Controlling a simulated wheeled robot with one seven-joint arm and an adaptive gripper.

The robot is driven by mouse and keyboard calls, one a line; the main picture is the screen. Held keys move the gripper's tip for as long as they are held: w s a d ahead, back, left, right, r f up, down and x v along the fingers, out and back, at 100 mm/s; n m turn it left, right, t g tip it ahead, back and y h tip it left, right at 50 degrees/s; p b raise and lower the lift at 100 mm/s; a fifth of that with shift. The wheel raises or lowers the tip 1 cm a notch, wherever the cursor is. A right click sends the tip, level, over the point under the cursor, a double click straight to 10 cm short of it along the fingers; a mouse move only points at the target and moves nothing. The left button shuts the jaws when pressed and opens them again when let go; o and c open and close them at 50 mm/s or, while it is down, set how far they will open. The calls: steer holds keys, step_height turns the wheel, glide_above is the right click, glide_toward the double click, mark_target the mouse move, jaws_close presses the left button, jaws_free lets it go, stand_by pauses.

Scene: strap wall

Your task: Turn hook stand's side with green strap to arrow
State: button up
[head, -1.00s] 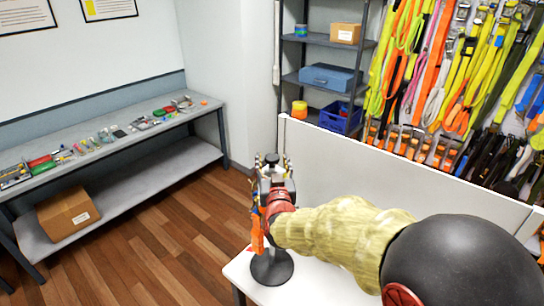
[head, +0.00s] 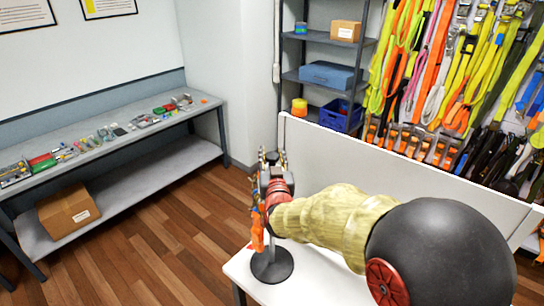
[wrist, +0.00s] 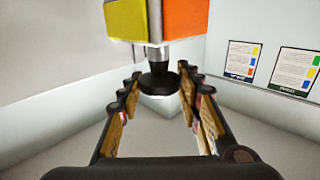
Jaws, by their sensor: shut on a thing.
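The hook stand has a round black base (head: 272,265) on the white table. An orange strap (head: 257,236) hangs at its left side. My gripper (head: 272,157) is at the top of the stand and hides much of it in the head view. In the wrist view, a block with a yellow face (wrist: 127,18) and an orange face (wrist: 185,18) shows at the top. A black knob (wrist: 158,80) sits between the fingers of my gripper (wrist: 158,92), which is shut on the stand; the exact contact is unclear. I cannot make out a green strap on the stand or an arrow.
A pale partition (head: 330,165) stands close behind the table (head: 310,290). Colourful straps (head: 440,80) hang on the wall beyond. A shelf holds a blue box (head: 331,76) and a blue crate (head: 342,117). A workbench (head: 110,140) with small items lies left, across open floor.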

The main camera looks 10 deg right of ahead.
steer(key=c, duration=0.6)
jaws_close()
steer(key=shift+d+f+n+y+b, duration=0.1)
steer(key=shift+n+y+b, duration=0.4)
steer(key=shift+b, duration=0.5)
steer(key=n+y+b, duration=0.1)
steer(key=y+b, duration=0.1)
steer(key=shift+d+b, duration=0.1)
steer(key=shift+b, duration=0.2)
steer(key=n+y, duration=0.2)
steer(key=y, duration=0.1)
steer(key=shift+b, duration=0.35)
steer(key=n+g+y+p, duration=0.1)
steer(key=y, duration=0.1)
steer(key=n+g+y+p, duration=0.1)
steer(key=n+y+p, duration=0.1)
steer(key=y, duration=0.1)
steer(key=n+g+y+p, duration=0.1)
steer(key=n+y+p, duration=0.1)
steer(key=shift+r, duration=0.3)
steer(key=n+g+y+p, duration=0.2)
steer(key=n+g+y, duration=0.1)
steer(key=g+y, duration=0.1)
steer(key=shift+f+p, duration=0.1)
steer(key=shift+p, duration=0.3)
steer(key=shift+n+g+y+p, duration=0.7)
steer(key=shift+n+g+y, duration=0.3)
steer(key=shift+n+g, duration=0.4)
steer(key=shift+g, duration=0.3)
